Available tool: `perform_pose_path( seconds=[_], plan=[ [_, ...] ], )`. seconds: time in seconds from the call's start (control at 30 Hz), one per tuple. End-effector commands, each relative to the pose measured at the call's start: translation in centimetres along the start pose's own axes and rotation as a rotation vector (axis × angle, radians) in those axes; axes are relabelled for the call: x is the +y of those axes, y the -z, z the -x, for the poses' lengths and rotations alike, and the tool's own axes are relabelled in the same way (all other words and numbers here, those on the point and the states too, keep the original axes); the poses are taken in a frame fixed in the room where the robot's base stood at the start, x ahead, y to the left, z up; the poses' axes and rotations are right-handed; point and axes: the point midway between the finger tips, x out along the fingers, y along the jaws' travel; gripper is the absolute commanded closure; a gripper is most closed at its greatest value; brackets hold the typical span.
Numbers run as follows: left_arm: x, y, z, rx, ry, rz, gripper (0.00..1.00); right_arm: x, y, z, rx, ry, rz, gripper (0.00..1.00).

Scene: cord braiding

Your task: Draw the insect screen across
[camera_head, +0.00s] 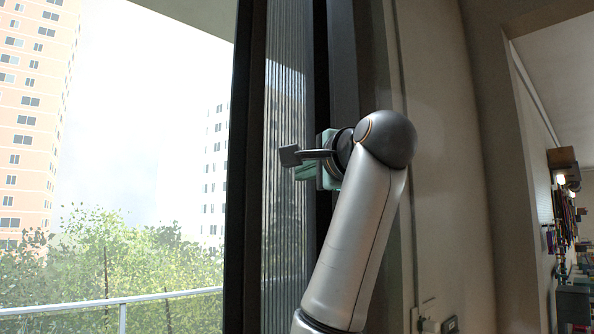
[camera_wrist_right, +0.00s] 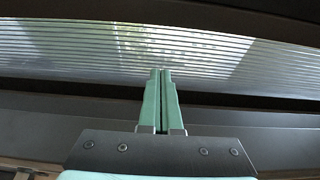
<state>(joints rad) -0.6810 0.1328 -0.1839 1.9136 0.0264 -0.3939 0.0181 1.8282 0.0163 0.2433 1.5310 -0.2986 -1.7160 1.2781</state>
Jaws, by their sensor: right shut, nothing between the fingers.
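The insect screen (camera_head: 284,218) is a narrow strip of fine pleats at the right side of the window opening, beside a dark upright frame bar (camera_head: 246,160). In the right wrist view the pleated screen (camera_wrist_right: 90,45) runs across the upper part of the picture. My right gripper (camera_head: 300,172) is in front of the screen in the head view, its pale green fingers partly hidden by my wrist. In the right wrist view its fingers (camera_wrist_right: 161,72) are together and empty, with the tips overlapping the screen's lower edge. Whether they touch it I cannot tell. My left gripper is not in view.
The opening to the left shows a railing (camera_head: 120,300), trees and tall buildings outside. A beige wall (camera_head: 440,150) stands close to the right of my arm, with a switch plate (camera_head: 424,316) low on it. Shelves with small items (camera_head: 565,225) are at the far right.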

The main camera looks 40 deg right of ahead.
Motion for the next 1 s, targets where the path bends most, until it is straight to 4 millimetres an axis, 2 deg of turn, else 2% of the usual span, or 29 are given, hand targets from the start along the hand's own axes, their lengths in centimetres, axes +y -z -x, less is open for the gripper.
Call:
perform_pose_path(
  seconds=[0.1, 0.33, 0.4, 0.6, 1.0],
  plan=[
    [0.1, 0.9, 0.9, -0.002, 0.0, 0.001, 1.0, -0.3, 0.1, -2.8, 0.002, -0.006, 0.0, 1.0],
    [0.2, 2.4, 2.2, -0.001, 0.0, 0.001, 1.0, -0.3, 0.1, -7.6, 0.002, -0.004, 0.002, 1.0],
    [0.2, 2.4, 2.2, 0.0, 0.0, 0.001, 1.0, -0.2, -1.3, -7.0, -0.001, 0.002, 0.003, 1.0],
    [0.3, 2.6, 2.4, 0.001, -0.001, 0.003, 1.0, -0.1, -3.3, -6.3, 0.0, 0.001, 0.003, 1.0],
    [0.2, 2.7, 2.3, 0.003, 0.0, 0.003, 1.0, 0.0, -3.8, -6.0, 0.002, 0.0, 0.002, 1.0]
  ],
)
